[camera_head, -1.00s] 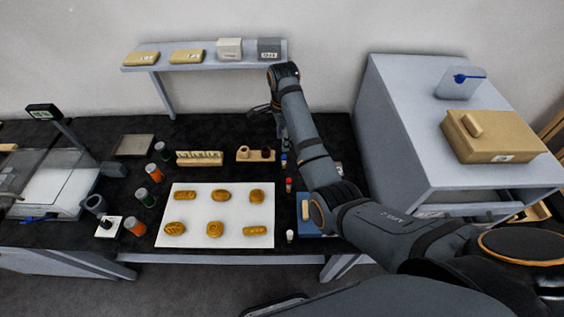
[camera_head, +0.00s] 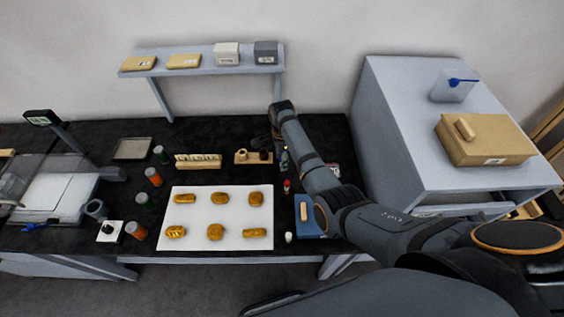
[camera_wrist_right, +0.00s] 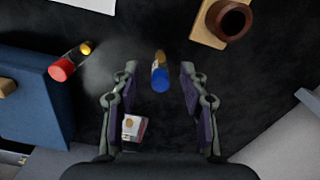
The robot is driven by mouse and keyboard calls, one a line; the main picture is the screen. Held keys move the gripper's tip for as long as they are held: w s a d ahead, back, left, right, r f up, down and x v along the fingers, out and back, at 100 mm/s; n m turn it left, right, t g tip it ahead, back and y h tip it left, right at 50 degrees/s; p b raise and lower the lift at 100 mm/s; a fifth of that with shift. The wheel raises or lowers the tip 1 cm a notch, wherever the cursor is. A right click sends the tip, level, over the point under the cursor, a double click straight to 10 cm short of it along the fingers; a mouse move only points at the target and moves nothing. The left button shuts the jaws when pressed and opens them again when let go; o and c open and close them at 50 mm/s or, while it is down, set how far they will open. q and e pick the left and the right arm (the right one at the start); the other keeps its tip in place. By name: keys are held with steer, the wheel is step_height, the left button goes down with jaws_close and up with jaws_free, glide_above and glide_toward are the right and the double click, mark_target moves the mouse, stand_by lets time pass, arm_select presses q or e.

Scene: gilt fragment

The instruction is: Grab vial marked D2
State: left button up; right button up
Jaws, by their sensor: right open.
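My right gripper (camera_wrist_right: 160,72) is open in the right wrist view, fingers pointing toward the dark bench. A small vial with a blue end and a yellowish end (camera_wrist_right: 160,74) shows between its fingertips; I cannot tell its height relative to them. A red-capped vial (camera_wrist_right: 70,63) lies to the left in that view, beside a blue block; it also shows in the head view (camera_head: 287,187). A white-topped vial (camera_head: 289,237) stands near the bench's front edge. No D2 mark is readable on any vial. My left gripper is not in view.
A wooden holder with a brown cup (camera_wrist_right: 230,20) is at upper right in the wrist view. A small labelled box (camera_wrist_right: 134,128) is by the left finger. A white sheet (camera_head: 215,240) with several gilt pieces and several jars (camera_head: 154,176) are left of my arm.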

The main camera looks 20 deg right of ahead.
steer(key=shift+f, duration=0.3)
jaws_close()
steer(key=shift+r, duration=0.1)
